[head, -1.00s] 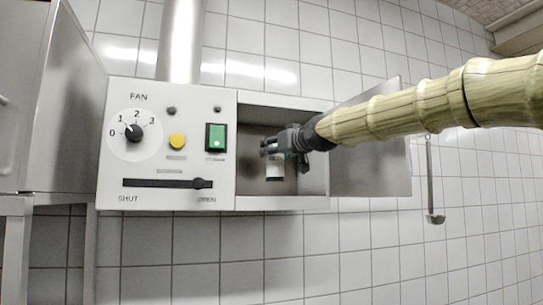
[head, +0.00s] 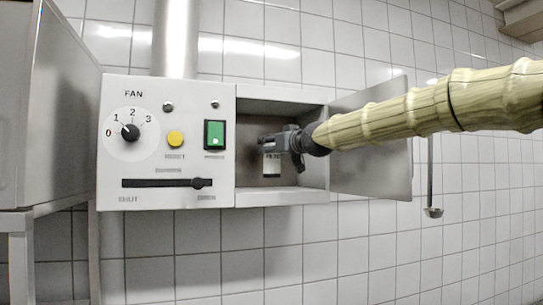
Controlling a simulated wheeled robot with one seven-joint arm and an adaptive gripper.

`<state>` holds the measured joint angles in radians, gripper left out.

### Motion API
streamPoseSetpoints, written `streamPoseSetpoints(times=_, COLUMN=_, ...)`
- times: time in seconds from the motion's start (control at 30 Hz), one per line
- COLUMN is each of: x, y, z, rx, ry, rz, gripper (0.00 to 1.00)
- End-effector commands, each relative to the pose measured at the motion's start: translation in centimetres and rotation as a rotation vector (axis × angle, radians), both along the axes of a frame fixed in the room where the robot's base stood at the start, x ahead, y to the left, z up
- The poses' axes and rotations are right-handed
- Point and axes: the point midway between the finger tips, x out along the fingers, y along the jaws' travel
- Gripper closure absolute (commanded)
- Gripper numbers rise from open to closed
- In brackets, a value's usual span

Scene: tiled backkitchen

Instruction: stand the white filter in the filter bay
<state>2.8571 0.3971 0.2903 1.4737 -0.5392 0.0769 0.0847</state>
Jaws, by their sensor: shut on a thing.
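The filter bay (head: 310,180) is an open grey metal box at the right of the control panel, with its door (head: 378,165) swung open to the right. My gripper (head: 268,144) reaches into the bay from the right and is shut on the white filter (head: 271,170).
The control panel (head: 150,185) has a fan dial (head: 130,132), a yellow button (head: 175,138), a green switch (head: 214,135) and a slider (head: 201,183). A steel cabinet (head: 70,120) stands at the left. A ladle (head: 432,210) hangs at the right.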

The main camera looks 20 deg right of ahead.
Motion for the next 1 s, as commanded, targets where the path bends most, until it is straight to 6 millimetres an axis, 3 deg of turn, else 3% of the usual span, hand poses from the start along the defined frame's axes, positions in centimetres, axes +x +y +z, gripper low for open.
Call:
streamPoseSetpoints(times=0.43, x=0.5, y=-0.1, z=-3.2, rx=0.000, ry=0.001, rz=0.000, gripper=0.80)
streamPoseSetpoints(times=0.83, x=0.5, y=-0.1, z=-3.8, rx=0.001, ry=0.000, rz=0.000, gripper=0.80)
streamPoseSetpoints(times=0.87, x=0.5, y=-0.1, z=-3.8, rx=0.001, ry=0.001, rz=0.000, gripper=0.51)
streamPoseSetpoints(times=0.97, x=0.5, y=-0.1, z=-3.7, rx=0.000, ry=0.001, rz=0.000, gripper=0.32)
streamPoseSetpoints(times=1.0, x=0.5, y=-0.1, z=-3.7, rx=0.000, ry=0.001, rz=0.000, gripper=0.31)
